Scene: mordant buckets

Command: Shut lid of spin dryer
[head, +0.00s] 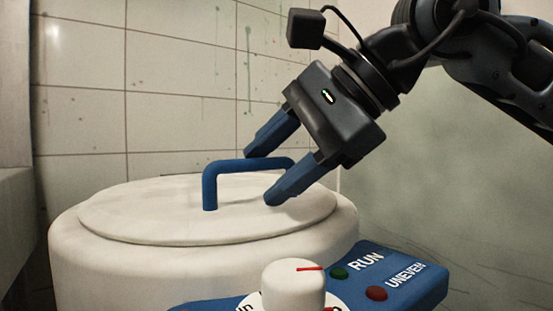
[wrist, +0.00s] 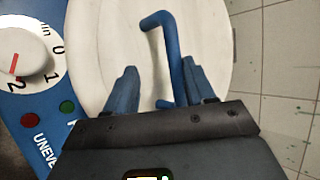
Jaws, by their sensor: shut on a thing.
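The spin dryer (head: 95,270) is a round white tub at the lower left of the head view. Its round white lid (head: 130,215) lies nearly flat over the top, and I cannot tell whether it is fully seated. A blue bar handle (head: 210,185) stands up from the lid; the wrist view also shows the handle (wrist: 174,50). My gripper (head: 262,176) reaches down from the upper right, its blue fingers on either side of the handle's bar. It is shut on the handle, though the exact contact is hard to see. The wrist view shows the fingertips (wrist: 160,76) over the lid.
A blue control panel (head: 420,280) juts out at the front right, with a white dial (head: 292,285), a green light (head: 339,273) and a red light (head: 376,293). A tiled wall (head: 80,100) stands behind. The space above the lid's left side is clear.

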